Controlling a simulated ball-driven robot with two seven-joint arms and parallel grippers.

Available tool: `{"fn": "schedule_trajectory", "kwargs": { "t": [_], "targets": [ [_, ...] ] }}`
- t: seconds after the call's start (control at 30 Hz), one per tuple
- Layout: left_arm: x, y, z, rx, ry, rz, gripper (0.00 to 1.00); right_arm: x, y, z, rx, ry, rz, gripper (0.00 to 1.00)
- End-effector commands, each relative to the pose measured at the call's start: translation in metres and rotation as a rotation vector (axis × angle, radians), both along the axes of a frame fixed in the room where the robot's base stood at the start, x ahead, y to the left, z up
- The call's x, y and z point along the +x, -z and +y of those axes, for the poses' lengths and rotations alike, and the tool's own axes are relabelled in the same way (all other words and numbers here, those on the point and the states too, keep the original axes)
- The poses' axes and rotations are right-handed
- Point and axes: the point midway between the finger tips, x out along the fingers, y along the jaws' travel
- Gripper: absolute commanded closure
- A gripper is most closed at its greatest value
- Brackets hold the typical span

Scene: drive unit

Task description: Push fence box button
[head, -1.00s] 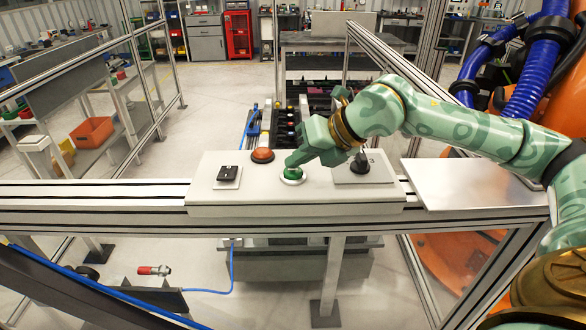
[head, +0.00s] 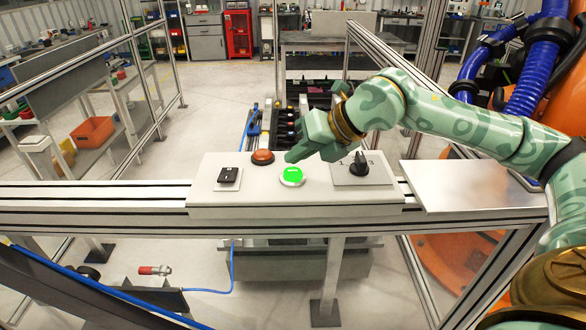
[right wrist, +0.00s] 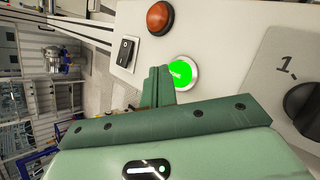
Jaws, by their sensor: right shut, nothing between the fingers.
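The fence box (head: 210,200) is a pale panel mounted on the aluminium rail. Its round green button (head: 292,175) glows bright green in a silver ring, and it also glows in the right wrist view (right wrist: 180,72). My right gripper (head: 291,157) is shut and empty, its tip just behind and above the button in the head view. In the right wrist view the shut fingers (right wrist: 158,82) reach beside the button's edge; I cannot tell the exact gap. My left gripper is not in view.
On the box are an orange-red button (head: 262,157), a black rocker switch (head: 228,176) and a black rotary knob (head: 360,165). A bare metal plate (head: 470,185) lies to the right. An orange robot arm with blue hoses (head: 530,75) stands at the far right.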

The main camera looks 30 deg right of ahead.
Motion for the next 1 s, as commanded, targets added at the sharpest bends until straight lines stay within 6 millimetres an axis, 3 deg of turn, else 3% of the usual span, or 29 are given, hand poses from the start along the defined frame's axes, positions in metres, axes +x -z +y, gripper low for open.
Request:
{"fn": "schedule_trajectory", "kwargs": {
  "t": [0.57, 1.0],
  "targets": [
    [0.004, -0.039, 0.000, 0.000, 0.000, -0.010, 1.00, 0.000, -0.060, 0.000, 0.001, -0.001, -0.003, 1.00],
    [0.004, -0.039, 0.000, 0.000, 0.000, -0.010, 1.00, 0.000, -0.060, 0.000, 0.000, 0.000, 0.000, 1.00]
  ]
}}
